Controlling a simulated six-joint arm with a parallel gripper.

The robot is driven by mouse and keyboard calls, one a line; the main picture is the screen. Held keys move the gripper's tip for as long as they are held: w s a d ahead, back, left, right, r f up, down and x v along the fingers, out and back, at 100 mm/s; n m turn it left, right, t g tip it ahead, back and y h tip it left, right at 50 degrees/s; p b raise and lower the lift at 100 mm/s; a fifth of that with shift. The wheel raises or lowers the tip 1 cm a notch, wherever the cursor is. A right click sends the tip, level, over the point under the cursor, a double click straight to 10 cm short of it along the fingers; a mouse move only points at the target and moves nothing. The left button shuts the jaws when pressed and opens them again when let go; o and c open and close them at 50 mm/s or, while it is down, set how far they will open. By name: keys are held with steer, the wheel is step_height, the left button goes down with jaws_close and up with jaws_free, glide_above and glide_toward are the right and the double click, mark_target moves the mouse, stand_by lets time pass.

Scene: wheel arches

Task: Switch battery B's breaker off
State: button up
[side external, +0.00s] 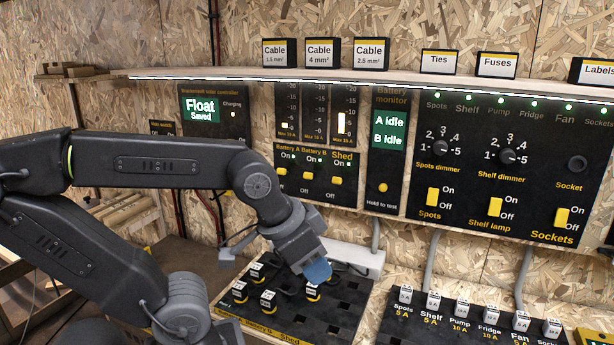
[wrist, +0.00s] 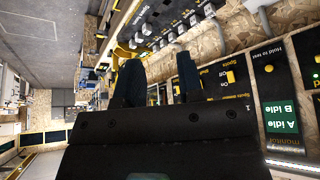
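Battery B's breaker (side external: 308,177) is the middle of three yellow levers on the black panel, between battery A's breaker (side external: 282,173) and the Shed breaker (side external: 337,181). On is printed above each lever and Off below; I cannot tell for certain which way B's lever is thrown. The battery monitor (side external: 388,131) reads "A idle, B idle". My gripper (side external: 318,273) is below the breaker panel, over the lower plug board and apart from the levers. In the wrist view, my gripper (wrist: 159,82) has its two dark fingers apart with nothing between them.
The plug board (side external: 331,330) with several labelled black plugs lies under my gripper. A second fuse board (side external: 470,333) is to its right. The dimmer and switch panel (side external: 483,170) is right of the monitor. Labelled boxes stand on the shelf (side external: 350,76) above.

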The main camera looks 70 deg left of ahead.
steer(key=w+a+r+n, duration=0.1)
steer(key=w+a+r, duration=0.1)
steer(key=w, duration=0.1)
steer(key=w+a+r, duration=0.2)
steer(key=w+a, duration=0.1)
steer(key=w+a+r+n+y, duration=0.1)
steer(key=w+a+r, duration=0.1)
steer(key=w, duration=0.1)
steer(key=shift+w+a+n+g, duration=0.1)
steer(key=shift+a+n+g, duration=0.15)
steer(key=shift+n+g, duration=0.05)
jaws_close()
steer(key=w+a+r+n, duration=0.1)
steer(key=w+a, duration=0.2)
steer(key=a, duration=0.5)
steer(key=w+a+r+n+g+y, duration=0.1)
steer(key=w+a+n, duration=0.15)
steer(key=a, duration=0.45)
steer(key=w+a+r+n, duration=0.1)
steer(key=w+a, duration=0.3)
steer(key=a, duration=0.4)
steer(key=s+a+f+n+g, duration=0.1)
steer(key=s+a+f+n, duration=0.1)
steer(key=a, duration=1.3)
steer(key=shift+s+f+y, duration=0.15)
steer(key=shift+y, duration=0.25)
steer(key=shift+a, duration=0.1)
